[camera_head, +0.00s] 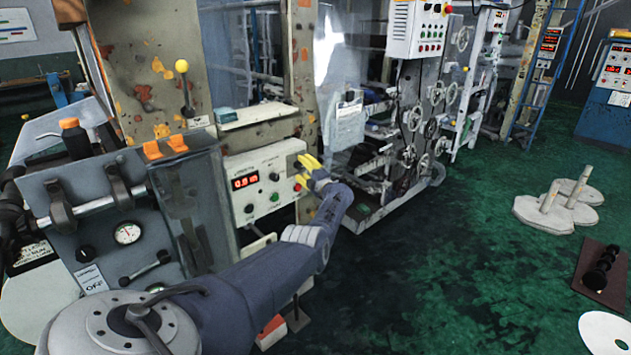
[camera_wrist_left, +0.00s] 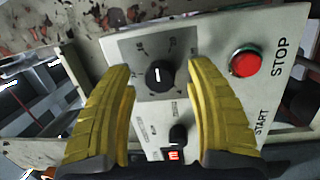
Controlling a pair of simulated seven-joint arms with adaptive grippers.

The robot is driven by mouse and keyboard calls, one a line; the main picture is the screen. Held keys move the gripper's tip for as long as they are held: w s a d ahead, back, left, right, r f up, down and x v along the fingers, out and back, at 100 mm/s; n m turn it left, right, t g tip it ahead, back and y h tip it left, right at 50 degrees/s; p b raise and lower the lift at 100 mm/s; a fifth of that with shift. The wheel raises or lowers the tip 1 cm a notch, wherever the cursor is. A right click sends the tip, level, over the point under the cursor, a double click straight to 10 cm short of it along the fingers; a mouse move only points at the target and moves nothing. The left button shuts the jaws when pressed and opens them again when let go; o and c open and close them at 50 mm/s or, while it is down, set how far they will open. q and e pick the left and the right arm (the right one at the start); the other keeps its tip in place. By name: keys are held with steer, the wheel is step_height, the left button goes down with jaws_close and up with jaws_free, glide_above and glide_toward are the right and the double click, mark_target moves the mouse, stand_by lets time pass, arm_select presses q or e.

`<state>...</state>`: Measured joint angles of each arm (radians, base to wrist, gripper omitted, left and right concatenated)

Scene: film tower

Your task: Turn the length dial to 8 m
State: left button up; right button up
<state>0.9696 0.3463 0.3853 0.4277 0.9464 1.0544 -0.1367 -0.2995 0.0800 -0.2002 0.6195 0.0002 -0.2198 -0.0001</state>
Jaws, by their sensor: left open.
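A pale control panel (camera_head: 265,160) stands in the middle of the head view, with a red digital display (camera_head: 245,182) whose small digits end in "m". In the left wrist view a black dial (camera_wrist_left: 159,75) with a white pointer line sits on a square grey scale plate (camera_wrist_left: 135,48); its scale marks are too small to read. My left gripper (camera_head: 306,170) is at the panel's right end. In the wrist view its yellow fingers (camera_wrist_left: 163,98) are open, one on each side of the dial, with gaps between them and it. My right gripper is not in view.
In the wrist view a red STOP button (camera_wrist_left: 245,63) is beyond the right finger, and a smaller black knob (camera_wrist_left: 178,134) lies between the fingers, below the dial. A grey machine with a gauge (camera_head: 128,233) stands left of the panel.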

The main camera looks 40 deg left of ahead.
arm_select(q)
steer(key=shift+s+d+f, duration=0.1)
steer(key=shift+s+d, duration=0.2)
steer(key=shift+d, duration=0.2)
steer(key=v, duration=0.9)
steer(key=shift+d, duration=0.3)
